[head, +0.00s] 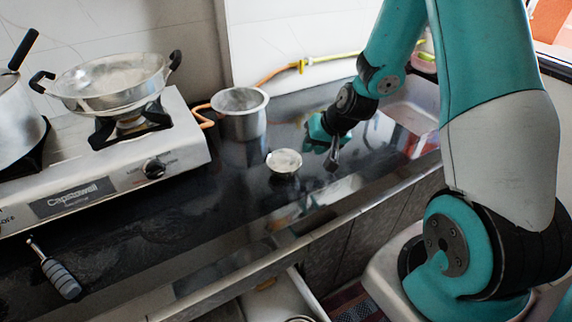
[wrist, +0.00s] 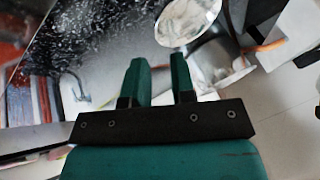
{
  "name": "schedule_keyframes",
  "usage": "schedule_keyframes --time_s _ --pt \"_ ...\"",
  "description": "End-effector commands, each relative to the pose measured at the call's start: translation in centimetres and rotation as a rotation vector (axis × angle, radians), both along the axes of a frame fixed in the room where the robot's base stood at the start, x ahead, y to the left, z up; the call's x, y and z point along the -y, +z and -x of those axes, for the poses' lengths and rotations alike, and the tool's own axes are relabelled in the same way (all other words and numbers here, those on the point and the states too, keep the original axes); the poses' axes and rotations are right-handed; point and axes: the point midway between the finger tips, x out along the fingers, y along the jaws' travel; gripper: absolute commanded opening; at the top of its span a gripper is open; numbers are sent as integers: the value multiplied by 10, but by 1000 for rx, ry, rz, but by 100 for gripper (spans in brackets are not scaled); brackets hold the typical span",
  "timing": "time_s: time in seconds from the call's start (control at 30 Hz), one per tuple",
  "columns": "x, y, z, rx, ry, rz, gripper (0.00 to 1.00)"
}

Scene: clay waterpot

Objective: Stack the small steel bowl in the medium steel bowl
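The small steel bowl (head: 284,163) stands upright on the dark counter, in front of and to the right of a larger, deep steel bowl (head: 241,118), which seems to be the medium one. The two are apart, and the larger one's inside looks empty. In the wrist view, the small bowl (wrist: 188,20) is at the top and the larger bowl (wrist: 215,66) is below it to the right. My gripper (head: 333,160) is low over the counter, right of the small bowl. In the wrist view, my gripper (wrist: 158,68) is open with nothing between its fingers.
A stove (head: 110,165) with a two-handled steel pan (head: 110,85) is at left. A grey-handled tool (head: 60,275) lies on the counter at front left. A yellow-orange hose (head: 300,65) runs along the wall. The counter between sink and bowls is mostly clear.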

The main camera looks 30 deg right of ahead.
Motion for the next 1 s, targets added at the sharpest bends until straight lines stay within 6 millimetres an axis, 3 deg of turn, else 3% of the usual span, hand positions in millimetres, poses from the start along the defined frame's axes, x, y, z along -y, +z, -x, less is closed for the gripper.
schedule_keyframes --time_s 0.1,0.43,0.7,1.0 --pt "-5 -20 -11 -3 3 0 24" --pt "-11 -43 -25 -4 2 3 24" --pt "-17 -75 -45 -4 0 3 24" --pt "-17 -80 -47 -2 -1 4 24"
